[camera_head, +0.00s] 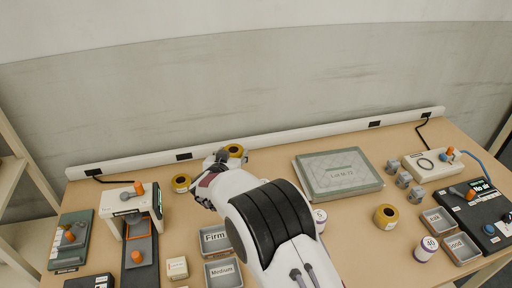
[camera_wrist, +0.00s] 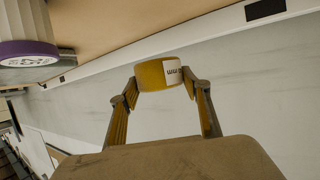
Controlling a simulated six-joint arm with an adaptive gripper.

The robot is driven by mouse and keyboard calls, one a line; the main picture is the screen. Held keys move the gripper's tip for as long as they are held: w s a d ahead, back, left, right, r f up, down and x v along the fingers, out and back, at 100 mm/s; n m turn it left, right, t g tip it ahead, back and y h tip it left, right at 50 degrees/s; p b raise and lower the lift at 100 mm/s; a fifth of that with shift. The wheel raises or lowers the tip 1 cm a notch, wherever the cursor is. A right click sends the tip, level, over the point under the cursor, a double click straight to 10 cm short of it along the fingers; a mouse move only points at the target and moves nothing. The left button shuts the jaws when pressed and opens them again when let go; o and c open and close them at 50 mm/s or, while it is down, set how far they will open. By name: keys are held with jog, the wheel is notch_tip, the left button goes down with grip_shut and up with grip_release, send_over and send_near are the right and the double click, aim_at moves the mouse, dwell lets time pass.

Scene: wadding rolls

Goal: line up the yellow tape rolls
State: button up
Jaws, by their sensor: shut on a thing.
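One yellow tape roll (camera_head: 234,150) is between the fingertips of my gripper (camera_head: 224,158), in front of the white rail at the back. In the wrist view the same roll (camera_wrist: 152,75) shows its yellow side and a white label, with a finger of my gripper (camera_wrist: 160,86) on each side. I cannot tell whether it touches the table. A second yellow tape roll (camera_head: 181,183) lies flat on the table to the left of my gripper. A third yellow tape roll (camera_head: 386,216) rests on the right side, below the grey-green case.
The grey-green case (camera_head: 338,175) lies at centre right. Grey trays labelled Firm (camera_head: 214,239) and Medium (camera_head: 223,272) sit left of my arm. A purple-rimmed white roll (camera_head: 427,248) stands near more trays (camera_head: 462,247) at right. The white rail (camera_head: 280,137) runs along the back.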

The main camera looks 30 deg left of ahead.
jog(key=shift+s+a+f, duration=0.2)
jog(key=shift+s+a, duration=0.3)
jog(key=shift+a, duration=0.05)
jog(key=shift+s+a+f, duration=0.2)
jog(key=shift+s+a, duration=0.25)
jog(key=shift+a, duration=0.1)
jog(key=shift+f, duration=0.15)
jog(key=shift+f, duration=3.25)
jog(key=shift+f, duration=0.6)
jog(key=o, duration=1.2)
jog(key=shift+r, duration=0.15)
jog(key=shift+r, duration=4.85)
